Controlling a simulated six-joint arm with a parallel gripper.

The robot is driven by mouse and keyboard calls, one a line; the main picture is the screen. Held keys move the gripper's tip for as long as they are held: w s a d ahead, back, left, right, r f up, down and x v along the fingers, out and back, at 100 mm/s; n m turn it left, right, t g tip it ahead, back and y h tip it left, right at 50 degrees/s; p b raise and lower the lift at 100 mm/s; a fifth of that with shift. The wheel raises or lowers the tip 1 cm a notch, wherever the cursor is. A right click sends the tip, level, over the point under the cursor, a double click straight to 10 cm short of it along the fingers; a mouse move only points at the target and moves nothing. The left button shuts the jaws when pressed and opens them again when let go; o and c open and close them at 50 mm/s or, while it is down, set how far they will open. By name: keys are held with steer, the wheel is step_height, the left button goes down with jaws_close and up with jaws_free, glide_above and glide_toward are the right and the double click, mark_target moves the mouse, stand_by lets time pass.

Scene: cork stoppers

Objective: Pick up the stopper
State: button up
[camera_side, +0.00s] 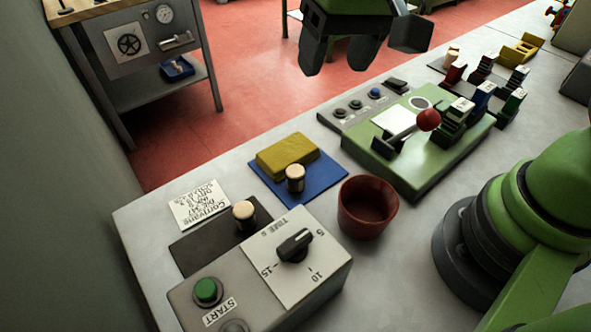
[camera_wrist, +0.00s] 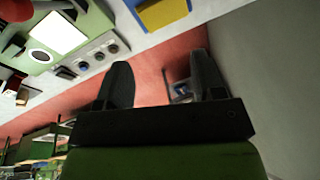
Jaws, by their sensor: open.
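One stopper (camera_side: 295,178), with a pale top and a dark lower part, stands upright on a blue mat (camera_side: 326,183) in front of a yellow block. A second, similar stopper (camera_side: 244,214) stands on a dark pad (camera_side: 194,246) behind the timer box. My gripper (camera_side: 340,57) is at the top of the side view, raised near the far edge of the bench and well away from both. In the wrist view its two dark fingers (camera_wrist: 164,80) are apart with nothing between them. Neither of these stoppers shows in the wrist view.
The yellow block (camera_side: 287,155) and a red-brown bowl (camera_side: 367,208) are close to the first stopper. The timer box (camera_side: 262,278) stands at the front. A green machine (camera_side: 420,167) with a red-knobbed lever is to the right. A handwritten card (camera_side: 200,204) lies at left.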

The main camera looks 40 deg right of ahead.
steer(key=n+g+h, duration=0.1)
steer(key=g, duration=0.1)
glide_above(295, 171)
step_height(295, 171, down, 10)
steer(key=shift+d+f, duration=0.15)
steer(key=shift+f, duration=0.05)
steer(key=f, duration=0.5)
steer(key=shift+a+f, duration=0.2)
steer(key=shift+d+f, duration=0.1)
steer(key=shift+f, duration=2.7)
steer(key=c, duration=1)
